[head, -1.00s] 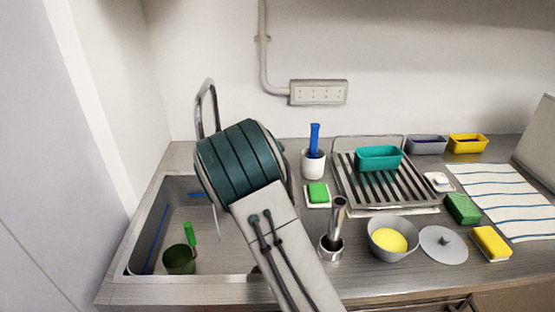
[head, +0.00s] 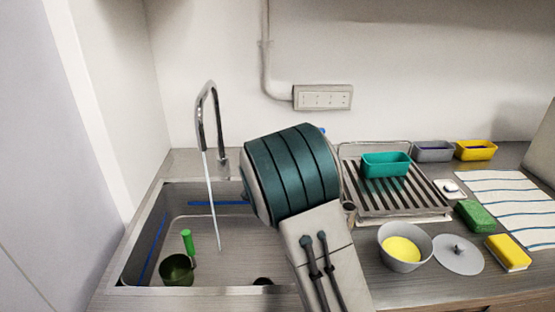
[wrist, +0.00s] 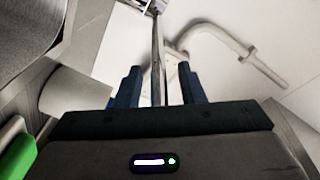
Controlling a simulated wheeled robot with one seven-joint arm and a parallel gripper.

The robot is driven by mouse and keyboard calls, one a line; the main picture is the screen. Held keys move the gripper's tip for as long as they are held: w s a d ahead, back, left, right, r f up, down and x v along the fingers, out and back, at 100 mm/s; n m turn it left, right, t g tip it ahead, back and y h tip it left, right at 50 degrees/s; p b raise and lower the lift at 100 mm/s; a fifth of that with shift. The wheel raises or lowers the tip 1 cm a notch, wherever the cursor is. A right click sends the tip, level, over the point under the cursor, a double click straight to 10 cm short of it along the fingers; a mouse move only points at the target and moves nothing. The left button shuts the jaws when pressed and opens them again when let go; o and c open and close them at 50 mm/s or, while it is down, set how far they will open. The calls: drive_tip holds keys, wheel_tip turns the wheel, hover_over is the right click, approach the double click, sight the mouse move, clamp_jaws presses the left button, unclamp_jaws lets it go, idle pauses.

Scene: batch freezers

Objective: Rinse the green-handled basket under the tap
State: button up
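The green-handled basket (head: 177,271) stands in the left front of the sink (head: 215,291), its handle (head: 187,242) pointing up. The tap (head: 205,100) arches over the sink, and a thin water stream (head: 210,205) falls from it to the right of the basket, apart from it. My gripper (wrist: 159,69) shows in the wrist view with its two dark blue fingers apart. A thin metal bar (wrist: 157,50) appears between or beyond them; I cannot tell whether they touch it. In the head view my arm hides the gripper. The basket is not seen in the wrist view.
Right of the sink are a drying rack (head: 405,209) with a teal tub (head: 385,164), a grey bowl (head: 388,252), a lid (head: 458,256), a green sponge (head: 476,216) and a yellow sponge (head: 508,252). A wall closes the left side.

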drive_tip(key=s+a+b, duration=0.2)
drive_tip(key=s, duration=1.1)
drive_tip(key=shift+s, duration=0.3)
